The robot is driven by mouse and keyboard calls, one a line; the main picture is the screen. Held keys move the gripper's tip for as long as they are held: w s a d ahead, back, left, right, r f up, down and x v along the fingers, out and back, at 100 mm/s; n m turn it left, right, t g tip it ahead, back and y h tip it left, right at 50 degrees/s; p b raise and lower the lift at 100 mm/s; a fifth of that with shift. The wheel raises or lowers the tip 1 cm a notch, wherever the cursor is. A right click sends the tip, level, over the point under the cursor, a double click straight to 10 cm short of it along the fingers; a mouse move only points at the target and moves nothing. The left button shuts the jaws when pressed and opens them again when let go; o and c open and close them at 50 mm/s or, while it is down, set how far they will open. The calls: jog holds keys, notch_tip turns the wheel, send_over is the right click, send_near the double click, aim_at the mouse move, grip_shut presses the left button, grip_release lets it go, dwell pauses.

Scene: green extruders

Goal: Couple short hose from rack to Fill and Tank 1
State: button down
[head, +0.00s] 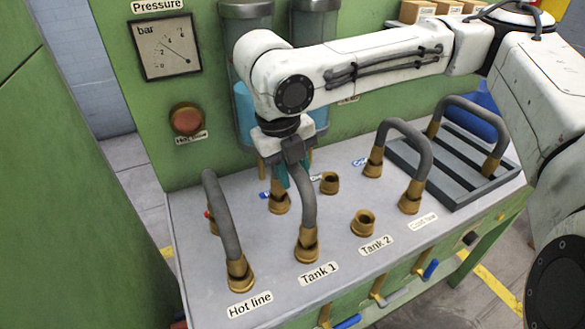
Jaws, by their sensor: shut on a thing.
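My gripper (289,166) points down over the grey worktop, shut on the top of a short grey hose (308,198). The hose's front brass end (307,246) stands at the Tank 1 port, behind the Tank 1 label (319,274). Its other side is hidden by the gripper. A brass fitting (279,204) stands behind, at a back-row port; I cannot read its label, nor tell whether either end is fully seated. The rack (452,190) at the right of the worktop still carries one grey hose (475,110).
A grey hose (222,215) arches at Hot line, left of the held hose. Another (413,140) arches at the Cold line side. The Tank 2 port (363,223) and a back port (329,183) are open. A gauge (165,47) and red button (187,119) are on the green panel.

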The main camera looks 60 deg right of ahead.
jog(key=c, duration=0.7)
grip_release()
jog(key=r, duration=0.3)
jog(key=a+r, duration=0.1)
jog(key=r, duration=0.3)
jog(key=w+r+p, duration=0.1)
jog(key=r, duration=0.2)
jog(key=shift+w+a+r, duration=0.1)
jog(key=shift+a+r, duration=0.2)
jog(key=shift+a, duration=0.05)
